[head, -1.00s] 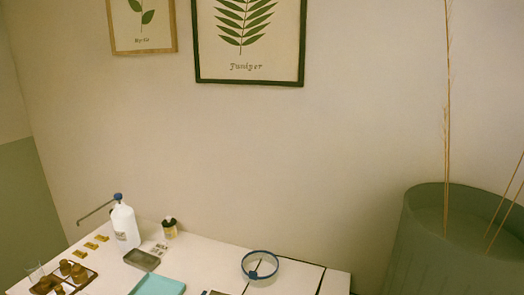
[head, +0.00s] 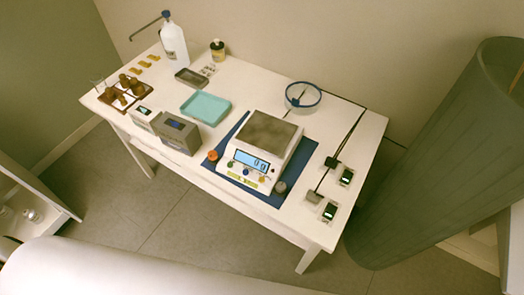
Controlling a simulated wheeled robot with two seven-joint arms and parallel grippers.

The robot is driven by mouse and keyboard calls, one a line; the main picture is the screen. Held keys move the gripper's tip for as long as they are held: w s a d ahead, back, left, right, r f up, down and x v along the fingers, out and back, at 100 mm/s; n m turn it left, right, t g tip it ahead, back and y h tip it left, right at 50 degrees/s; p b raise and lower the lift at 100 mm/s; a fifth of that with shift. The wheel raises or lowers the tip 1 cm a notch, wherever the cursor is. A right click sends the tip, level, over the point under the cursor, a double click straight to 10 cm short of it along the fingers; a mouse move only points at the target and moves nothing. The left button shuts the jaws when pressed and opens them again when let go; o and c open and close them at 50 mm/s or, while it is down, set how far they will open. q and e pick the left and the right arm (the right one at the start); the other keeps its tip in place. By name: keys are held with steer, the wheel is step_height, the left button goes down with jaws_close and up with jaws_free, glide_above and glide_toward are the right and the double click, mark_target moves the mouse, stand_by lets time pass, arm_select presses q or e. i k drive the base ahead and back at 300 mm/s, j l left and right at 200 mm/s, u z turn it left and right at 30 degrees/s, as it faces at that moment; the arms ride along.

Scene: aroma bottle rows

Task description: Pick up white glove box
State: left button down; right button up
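Two small boxes stand side by side near the front edge of the white table, left of the scale. The left one is a pale, whitish box (head: 144,117) with a small dark opening or label on top; it may be the white glove box, but no text is readable. The right one is a larger grey box (head: 177,136) with a dark blue patch on top. It partly hides the pale box's right side. Neither of my grippers shows in the head view.
The white table (head: 245,96) also holds a scale (head: 263,153) on a blue mat, a turquoise tray (head: 205,109), a brown bottle rack (head: 117,106), a pump bottle (head: 173,44) and a blue-rimmed bowl (head: 302,96). A large green cylinder (head: 430,160) stands right. Floor shows in front.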

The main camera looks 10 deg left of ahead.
mark_target(143, 116)
steer(key=j+u, duration=0.1)
steer(key=u, duration=0.35)
steer(key=i+u, duration=0.15)
steer(key=u, duration=0.75)
steer(key=i+j+z, duration=0.1)
steer(key=z, duration=0.4)
